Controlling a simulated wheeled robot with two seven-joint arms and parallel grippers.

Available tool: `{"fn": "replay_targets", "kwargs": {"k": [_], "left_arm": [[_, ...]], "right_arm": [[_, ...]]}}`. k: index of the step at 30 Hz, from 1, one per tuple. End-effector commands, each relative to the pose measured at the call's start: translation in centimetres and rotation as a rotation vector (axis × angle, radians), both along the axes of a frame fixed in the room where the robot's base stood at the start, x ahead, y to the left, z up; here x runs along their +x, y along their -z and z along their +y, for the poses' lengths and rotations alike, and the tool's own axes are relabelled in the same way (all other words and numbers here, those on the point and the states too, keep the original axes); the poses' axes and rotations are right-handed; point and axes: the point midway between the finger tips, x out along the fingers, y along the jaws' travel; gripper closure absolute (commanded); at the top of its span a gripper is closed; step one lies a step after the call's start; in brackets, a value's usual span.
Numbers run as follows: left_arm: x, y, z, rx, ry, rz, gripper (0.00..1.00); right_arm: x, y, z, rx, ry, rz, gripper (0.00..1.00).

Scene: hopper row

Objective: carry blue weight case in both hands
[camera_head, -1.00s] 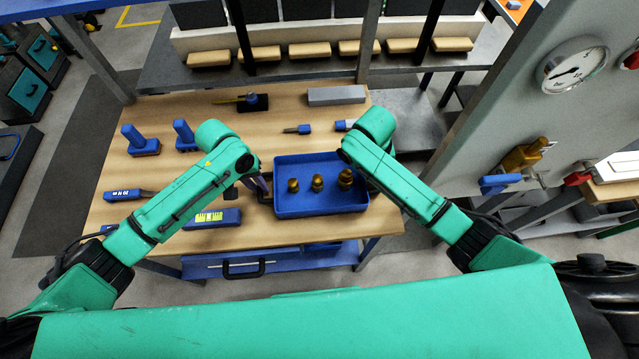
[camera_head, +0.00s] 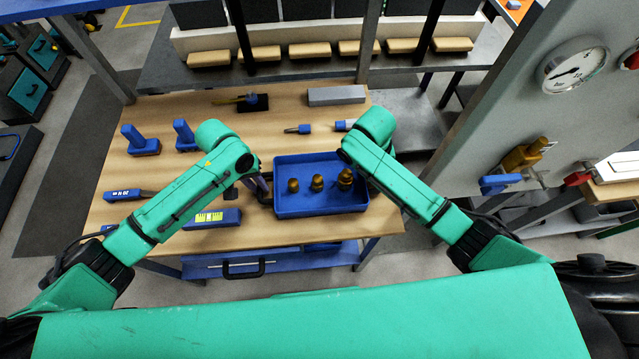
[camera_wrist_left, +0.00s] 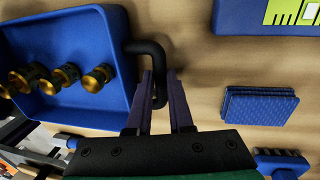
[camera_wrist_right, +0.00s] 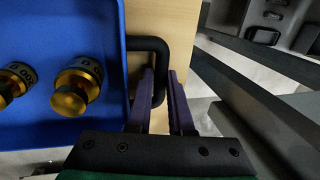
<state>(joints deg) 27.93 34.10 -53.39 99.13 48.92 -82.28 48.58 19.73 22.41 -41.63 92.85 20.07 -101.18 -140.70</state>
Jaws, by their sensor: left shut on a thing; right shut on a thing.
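The blue weight case (camera_head: 308,207) is an open blue tray at the right front of the wooden bench. Three brass weights (camera_head: 317,182) stand in it in a row. It has a black handle at each end. My left gripper (camera_head: 262,186) is shut on the left handle (camera_wrist_left: 150,47), with its fingers (camera_wrist_left: 160,75) on either side of the bar. My right gripper (camera_wrist_right: 162,75) is shut on the right handle (camera_wrist_right: 150,43); in the head view my right arm hides it. The case looks level. I cannot tell whether it touches the bench.
A spirit level (camera_head: 211,217) lies left of the case. Blue-handled tools (camera_head: 298,129) and a grey block (camera_head: 336,95) lie behind it. Two blue-handled blocks (camera_head: 140,143) stand at the bench's left. A grey panel with a gauge (camera_head: 575,70) rises at right. Bare wood (camera_head: 225,165) shows between.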

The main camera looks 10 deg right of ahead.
Motion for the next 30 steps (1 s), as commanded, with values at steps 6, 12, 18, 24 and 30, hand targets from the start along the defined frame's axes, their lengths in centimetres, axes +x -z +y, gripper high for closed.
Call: {"fn": "replay_targets", "kwargs": {"k": [6,12,18,24,30], "left_arm": [[0.1,-0.5,0.0,-0.002,0.000,-0.004,1.00],[0.1,-2.8,0.0,-0.002,0.000,-0.004,1.00],[0.1,-5.2,0.0,-0.001,-0.001,-0.003,1.00],[0.1,-5.2,0.0,-0.001,-0.001,-0.003,1.00],[0.1,-5.1,0.0,-0.001,0.000,-0.003,1.00]], "right_arm": [[0.1,-0.5,0.0,0.000,0.000,-0.004,1.00],[0.1,-2.8,0.0,0.000,0.000,-0.003,1.00],[0.1,-5.2,0.0,0.000,0.001,-0.002,1.00],[0.1,-5.2,0.0,0.000,0.001,-0.002,1.00],[0.1,-5.1,0.0,0.000,0.001,-0.002,1.00]]}}
